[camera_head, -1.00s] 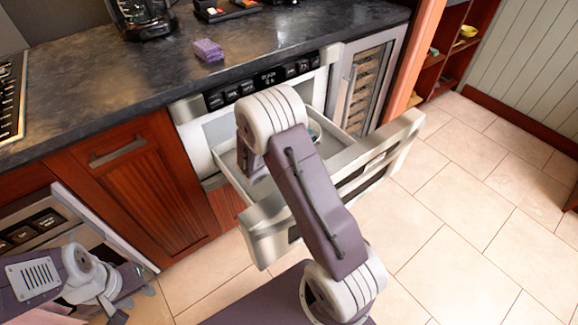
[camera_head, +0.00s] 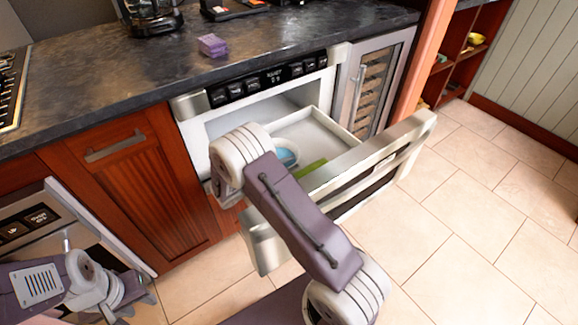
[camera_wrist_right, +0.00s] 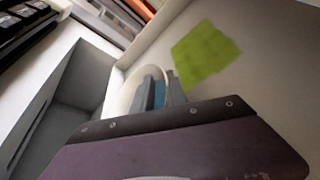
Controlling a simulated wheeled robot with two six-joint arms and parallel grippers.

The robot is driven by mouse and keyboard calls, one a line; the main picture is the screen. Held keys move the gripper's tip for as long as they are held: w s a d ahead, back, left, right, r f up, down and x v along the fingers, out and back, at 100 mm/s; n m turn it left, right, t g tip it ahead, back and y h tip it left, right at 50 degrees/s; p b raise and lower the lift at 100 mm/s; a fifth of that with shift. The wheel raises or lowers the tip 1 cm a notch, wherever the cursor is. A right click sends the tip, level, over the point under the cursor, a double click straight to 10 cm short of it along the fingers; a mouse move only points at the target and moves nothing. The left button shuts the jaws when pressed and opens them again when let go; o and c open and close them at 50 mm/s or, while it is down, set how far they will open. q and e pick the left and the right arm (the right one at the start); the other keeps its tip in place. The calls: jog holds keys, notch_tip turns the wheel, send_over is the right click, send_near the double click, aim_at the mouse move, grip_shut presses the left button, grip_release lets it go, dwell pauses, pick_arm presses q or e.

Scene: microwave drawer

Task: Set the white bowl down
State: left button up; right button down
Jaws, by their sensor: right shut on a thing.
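The white bowl (camera_head: 287,148) shows blue inside and is in the open microwave drawer (camera_head: 330,129), partly hidden behind my right arm in the head view. In the right wrist view the bowl (camera_wrist_right: 146,84) is tilted in the picture, and its rim lies between the fingers of my right gripper (camera_wrist_right: 168,92). The gripper is shut on it. I cannot tell whether the bowl touches the drawer floor. My left gripper (camera_head: 130,310) is low at the left, partly cut off by the frame, far from the bowl.
A flat green item (camera_head: 311,168) lies in the drawer beside the bowl and also shows in the right wrist view (camera_wrist_right: 205,52). The drawer's front panel (camera_head: 385,160) stands out over the floor. A purple sponge-like block (camera_head: 212,45) is on the dark countertop (camera_head: 110,90).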

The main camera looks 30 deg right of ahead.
jog(key=shift+f, duration=0.1)
jog(key=c, duration=1.3)
grip_release()
jog(key=shift+c, duration=0.2)
jog(key=shift+r, duration=0.2)
jog(key=p+v, duration=0.3)
jog(key=v, duration=0.8)
jog(key=shift+s+a+r+p, duration=0.1)
jog(key=shift+a+r+p, duration=0.05)
jog(key=shift+a+p, duration=0.15)
jog(key=shift+s+a, duration=0.1)
jog(key=shift+a, duration=0.05)
jog(key=shift+r, duration=0.1)
